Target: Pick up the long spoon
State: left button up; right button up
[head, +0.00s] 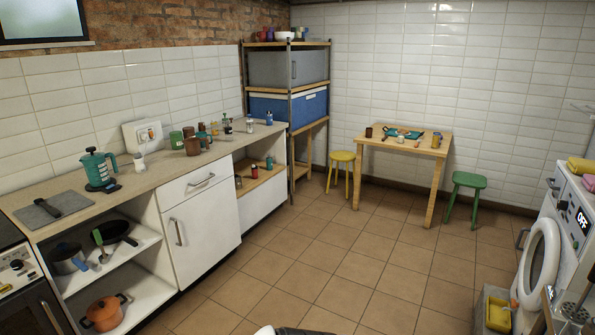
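I cannot pick out the long spoon for certain in the head view. A long utensil with a green end (98,238) leans near the dark pan on the open shelf under the counter at left; I cannot tell if it is a spoon. Thin utensils (577,312) stand at the bottom right edge, their heads too small to tell. Small things lie on the wooden table (437,152) at the back, too small to make out fully. Neither of my grippers is in view.
The counter (140,180) along the left wall holds a teal press pot (97,168), mugs and a grey board (40,213). A yellow stool (341,157) and a green stool (469,181) flank the table. A washing machine (575,220) with its door open stands right. The middle floor is clear.

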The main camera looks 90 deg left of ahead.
aim_at(53, 211)
jog(key=u, duration=1.95)
